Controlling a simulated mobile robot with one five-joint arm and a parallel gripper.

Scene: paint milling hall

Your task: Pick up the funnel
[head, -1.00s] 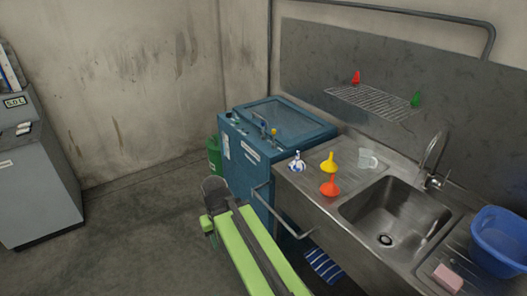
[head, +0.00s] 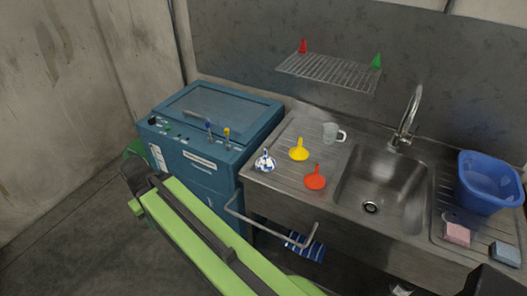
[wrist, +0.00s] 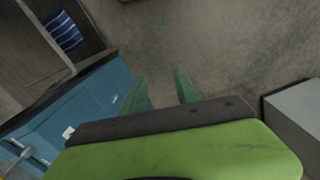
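Several funnels are in the head view. A yellow funnel (head: 299,150) and a red-orange funnel (head: 315,178) stand mouth down on the sink's drainboard (head: 287,178). A small blue-and-white patterned one (head: 265,161), seemingly also a funnel, stands at the drainboard's left edge. A red cone-shaped piece (head: 303,47) and a green one (head: 377,62) sit on the wire rack. My gripper, at the arm's far end, is left of the drainboard and apart from all of these. In the wrist view its green fingers (wrist: 159,75) are spread over bare floor with nothing between them.
A blue machine (head: 200,165) stands left of the sink. A rail (head: 265,225) with a striped towel (head: 304,247) juts from the sink front.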

